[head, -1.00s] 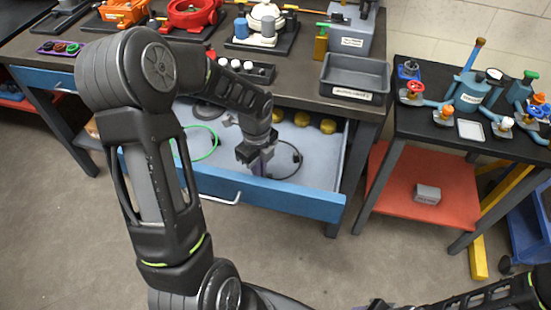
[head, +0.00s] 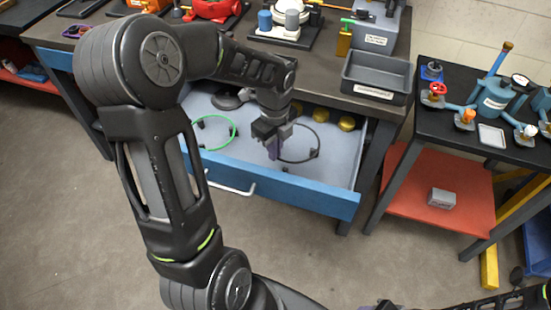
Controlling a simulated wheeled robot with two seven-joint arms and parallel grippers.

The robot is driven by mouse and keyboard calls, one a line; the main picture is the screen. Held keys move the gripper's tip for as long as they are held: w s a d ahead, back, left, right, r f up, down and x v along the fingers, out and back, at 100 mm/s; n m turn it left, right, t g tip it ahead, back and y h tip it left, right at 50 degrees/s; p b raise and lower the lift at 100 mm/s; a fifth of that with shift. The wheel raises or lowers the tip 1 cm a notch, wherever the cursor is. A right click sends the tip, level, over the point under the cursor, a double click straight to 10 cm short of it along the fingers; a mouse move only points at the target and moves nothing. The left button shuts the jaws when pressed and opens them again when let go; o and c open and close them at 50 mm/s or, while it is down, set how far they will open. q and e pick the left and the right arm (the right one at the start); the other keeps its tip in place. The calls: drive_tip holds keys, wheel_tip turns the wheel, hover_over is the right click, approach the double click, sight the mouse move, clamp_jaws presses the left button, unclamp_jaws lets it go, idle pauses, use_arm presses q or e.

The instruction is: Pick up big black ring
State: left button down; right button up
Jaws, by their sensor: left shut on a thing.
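The big black ring (head: 314,153) is a thin dark loop with a small block on its right side. It is at the open drawer (head: 325,195), to the right of a green ring (head: 234,134). My left gripper (head: 274,152) points down into the drawer and is shut on the left side of the black ring. The fingers hide that part of the loop. I cannot tell whether the ring is clear of the drawer floor. My right gripper is not in view; only dark parts of my right arm show at the lower right.
Several brass-coloured round pieces (head: 347,123) lie at the back of the drawer. The workbench (head: 330,88) above carries a grey bin (head: 376,76) and motor parts. A side table (head: 433,128) with a blue pump assembly (head: 491,100) stands at the right. The floor in front is clear.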

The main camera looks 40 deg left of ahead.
use_arm(q)
wheel_tip(320, 180, up, 5)
idle(1.0)
drive_tip(key=w+d+r+n, duration=0.2)
drive_tip(key=w+d+n, duration=0.3)
drive_tip(key=d+n, duration=0.2)
drive_tip(key=w+d+r+n, duration=0.1)
drive_tip(key=w+d+n, duration=0.5)
drive_tip(key=n, duration=0.6)
drive_tip(key=d, duration=0.2)
drive_tip(key=shift+d+r, duration=0.3)
drive_tip(key=shift+r, duration=0.1)
drive_tip(key=shift+w, duration=0.1)
